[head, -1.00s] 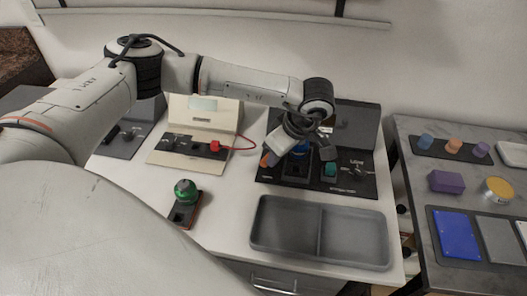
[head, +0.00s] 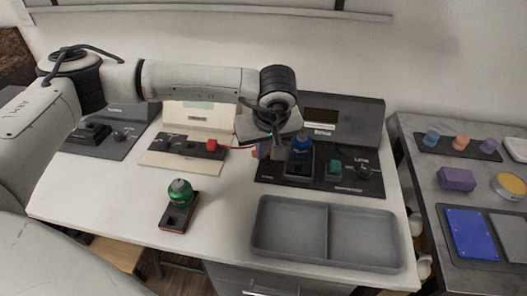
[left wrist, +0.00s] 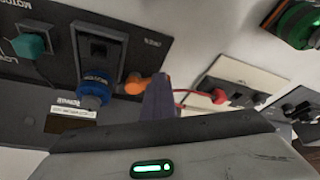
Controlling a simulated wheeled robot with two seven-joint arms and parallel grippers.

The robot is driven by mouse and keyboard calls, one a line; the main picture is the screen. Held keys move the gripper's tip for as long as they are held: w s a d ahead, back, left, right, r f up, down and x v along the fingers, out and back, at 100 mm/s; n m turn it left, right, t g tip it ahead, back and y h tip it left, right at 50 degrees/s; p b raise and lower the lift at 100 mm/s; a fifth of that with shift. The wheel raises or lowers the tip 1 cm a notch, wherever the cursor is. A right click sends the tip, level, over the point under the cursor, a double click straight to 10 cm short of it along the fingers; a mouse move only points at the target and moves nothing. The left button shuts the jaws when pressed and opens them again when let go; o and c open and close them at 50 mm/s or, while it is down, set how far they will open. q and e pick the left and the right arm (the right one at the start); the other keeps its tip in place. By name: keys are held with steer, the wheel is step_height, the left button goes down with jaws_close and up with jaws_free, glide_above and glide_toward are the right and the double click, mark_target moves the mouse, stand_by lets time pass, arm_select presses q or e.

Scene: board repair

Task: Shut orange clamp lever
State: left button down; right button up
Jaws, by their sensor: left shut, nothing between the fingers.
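The orange clamp lever (left wrist: 145,84) shows in the left wrist view, sticking out beside a blue knob (left wrist: 94,88) on the black board. In the head view the blue knob (head: 301,145) is in plain sight, while the lever is mostly hidden by my left gripper (head: 276,148). In the left wrist view the shut fingers of my left gripper (left wrist: 158,98) are right beside the lever and overlap its end; I cannot tell whether they touch. Nothing is held. My right gripper is out of view.
A teal knob (head: 334,166) stands on the same board. A grey two-part tray (head: 328,240) lies in front. A cream box with a red plug (head: 211,145) and cable is to the left. A green knob on a small base (head: 180,192) stands nearer. A side table is at the right.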

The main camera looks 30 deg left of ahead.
arm_select(q)
steer(key=shift+f, duration=0.15)
steer(key=shift+w+d+b, duration=0.35)
steer(key=shift+w+d, duration=0.1)
steer(key=shift+w, duration=0.15)
steer(key=s+d, duration=0.2)
steer(key=s, duration=0.1)
steer(key=shift+d, duration=0.35)
steer(key=v, duration=1)
steer(key=shift+a, duration=0.35)
steer(key=shift+s, duration=0.15)
